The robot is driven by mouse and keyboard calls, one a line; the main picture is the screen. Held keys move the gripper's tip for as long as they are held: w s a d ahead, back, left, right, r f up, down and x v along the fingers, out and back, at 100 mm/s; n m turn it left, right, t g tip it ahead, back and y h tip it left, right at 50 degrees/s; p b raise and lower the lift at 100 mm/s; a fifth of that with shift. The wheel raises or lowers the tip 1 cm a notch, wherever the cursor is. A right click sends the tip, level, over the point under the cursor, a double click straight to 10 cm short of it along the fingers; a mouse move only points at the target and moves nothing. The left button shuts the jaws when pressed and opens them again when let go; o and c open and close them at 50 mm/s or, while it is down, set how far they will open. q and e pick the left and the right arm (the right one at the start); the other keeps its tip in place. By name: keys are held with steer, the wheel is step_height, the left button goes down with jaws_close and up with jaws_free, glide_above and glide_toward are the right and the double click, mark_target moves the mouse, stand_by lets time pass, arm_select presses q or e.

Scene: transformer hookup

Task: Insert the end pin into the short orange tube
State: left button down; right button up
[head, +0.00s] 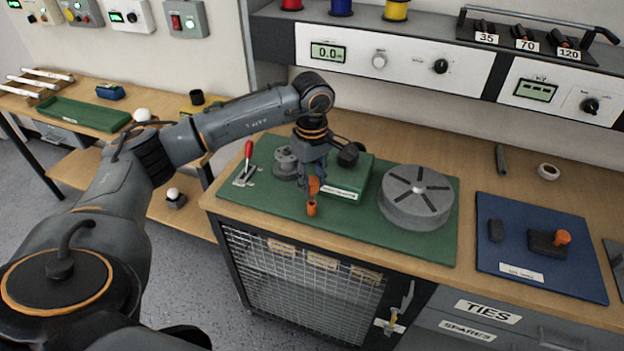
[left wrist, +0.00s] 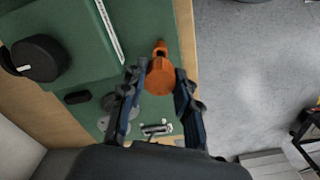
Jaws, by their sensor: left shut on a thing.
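My left gripper (head: 313,178) points down over the front part of the green mat (head: 400,246). It is shut on an orange piece (head: 314,187), which also shows between the fingers in the left wrist view (left wrist: 160,78). Just below it, near the mat's front edge, is an orange cylindrical part (head: 311,208). I cannot tell whether it is a separate tube or the lower end of the held piece, or whether it touches the mat. Another short orange cylinder (head: 562,238) stands on a dark block on the blue mat. My right gripper is not in view.
On the green mat are a grey slotted drum (head: 416,197), a green box (head: 347,178), a grey spool (head: 287,163) and a red-handled toggle clamp (head: 246,165). The blue mat (head: 590,280) lies at the right. Bare wood (head: 440,150) is free behind the drum.

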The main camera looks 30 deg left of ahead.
mark_target(312, 193)
arm_select(q)
steer(key=shift+f+b, duration=1.75)
steer(key=shift+f, duration=0.45)
steer(key=c, duration=0.9)
jaws_free()
steer(key=shift+r, duration=0.1)
steer(key=shift+r+p, duration=1.55)
steer(key=shift+r, duration=0.95)
